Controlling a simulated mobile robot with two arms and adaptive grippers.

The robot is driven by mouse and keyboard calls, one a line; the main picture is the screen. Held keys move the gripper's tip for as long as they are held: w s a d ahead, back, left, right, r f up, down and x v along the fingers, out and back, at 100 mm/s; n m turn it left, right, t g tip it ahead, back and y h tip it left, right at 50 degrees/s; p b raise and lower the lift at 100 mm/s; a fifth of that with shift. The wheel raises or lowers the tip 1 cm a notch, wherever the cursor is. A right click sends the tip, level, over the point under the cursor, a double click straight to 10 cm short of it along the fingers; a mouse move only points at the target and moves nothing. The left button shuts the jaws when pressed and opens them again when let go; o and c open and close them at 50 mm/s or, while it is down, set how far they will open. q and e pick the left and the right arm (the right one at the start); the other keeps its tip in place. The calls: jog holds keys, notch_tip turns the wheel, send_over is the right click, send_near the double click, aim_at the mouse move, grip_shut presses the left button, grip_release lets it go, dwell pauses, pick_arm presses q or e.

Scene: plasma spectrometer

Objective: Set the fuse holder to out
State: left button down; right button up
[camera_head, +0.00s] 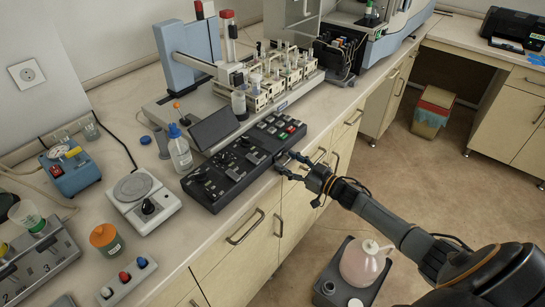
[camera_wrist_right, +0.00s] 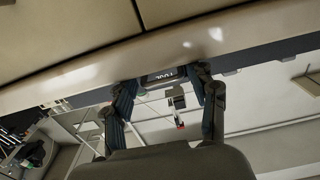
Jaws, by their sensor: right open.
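The fuse holder (camera_wrist_right: 162,76) is a small dark block on the front face of the black control box (camera_head: 233,168). In the wrist view its label appears upside down, and it lies between my fingertips. My right gripper (camera_head: 288,163) is at the front edge of the box near its right part; in the wrist view the gripper (camera_wrist_right: 165,82) is open, with one finger on each side of the holder. I cannot tell whether the fingers touch it. In the head view the holder is hard to make out. My left gripper is not in view.
The bench edge and drawer fronts (camera_head: 255,230) lie just below the gripper. Behind the box stands an autosampler with vial racks (camera_head: 268,88). A wash bottle (camera_head: 180,152) and a small white stirrer (camera_head: 142,198) stand to the left. A pinkish jug (camera_head: 362,262) stands lower down.

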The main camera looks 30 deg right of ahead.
jog(key=shift+w+a, duration=0.15)
jog(key=shift+w, duration=0.35)
jog(key=shift+s+r, duration=0.1)
jog(key=shift+s, duration=0.1)
jog(key=shift+c, duration=1)
jog(key=shift+s, duration=0.1)
jog(key=c, duration=0.4)
jog(key=shift+r, duration=0.1)
grip_shut()
jog(key=shift+s+d+p, duration=0.3)
jog(key=shift+s, duration=0.05)
jog(key=p+v, duration=0.1)
jog(key=v, duration=0.2)
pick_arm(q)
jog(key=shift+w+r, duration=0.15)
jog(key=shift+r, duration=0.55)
pick_arm(e)
jog(key=shift+w, duration=0.1)
